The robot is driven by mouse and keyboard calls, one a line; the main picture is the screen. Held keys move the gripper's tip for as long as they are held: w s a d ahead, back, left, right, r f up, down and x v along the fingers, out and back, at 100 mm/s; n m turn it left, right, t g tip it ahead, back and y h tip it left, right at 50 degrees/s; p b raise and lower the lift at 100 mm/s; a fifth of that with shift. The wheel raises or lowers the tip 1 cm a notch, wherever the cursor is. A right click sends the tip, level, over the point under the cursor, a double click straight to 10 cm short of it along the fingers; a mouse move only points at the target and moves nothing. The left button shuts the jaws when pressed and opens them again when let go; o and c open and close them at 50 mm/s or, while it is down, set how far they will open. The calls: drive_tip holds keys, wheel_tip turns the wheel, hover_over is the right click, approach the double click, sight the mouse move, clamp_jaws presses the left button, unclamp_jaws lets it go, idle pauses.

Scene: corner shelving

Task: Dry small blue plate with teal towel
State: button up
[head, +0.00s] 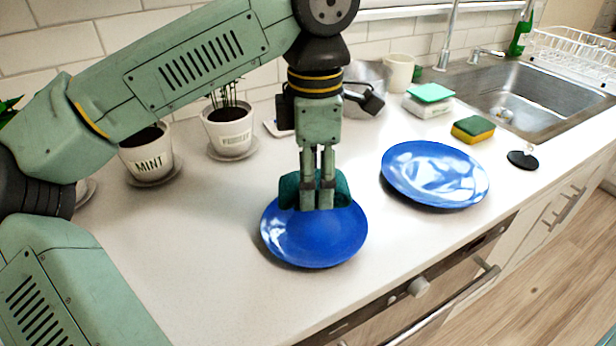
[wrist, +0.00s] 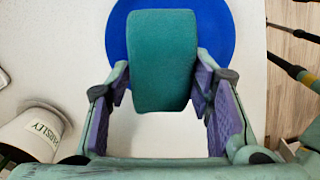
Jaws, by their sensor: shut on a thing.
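The small blue plate (head: 318,240) lies flat on the counter below my gripper. A larger blue plate (head: 435,174) lies to its right. My gripper (head: 318,200) points down and is shut on the teal towel (head: 290,187), which is over the back part of the small plate. In the wrist view the towel (wrist: 163,60) is a thick folded pad between the fingers, in front of the blue plate (wrist: 118,38). The towel seems to touch the plate, but its underside is hidden.
Potted herbs, the mint pot (head: 147,155) and another white pot (head: 230,131), stand along the wall at left. A yellow-green sponge (head: 473,129), a teal-topped stack (head: 430,95) and a black round stopper (head: 522,160) sit near the sink (head: 545,92). The counter's front left is clear.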

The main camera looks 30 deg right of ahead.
drive_tip(key=shift+r+p, duration=0.8)
drive_tip(key=shift+r, duration=0.6)
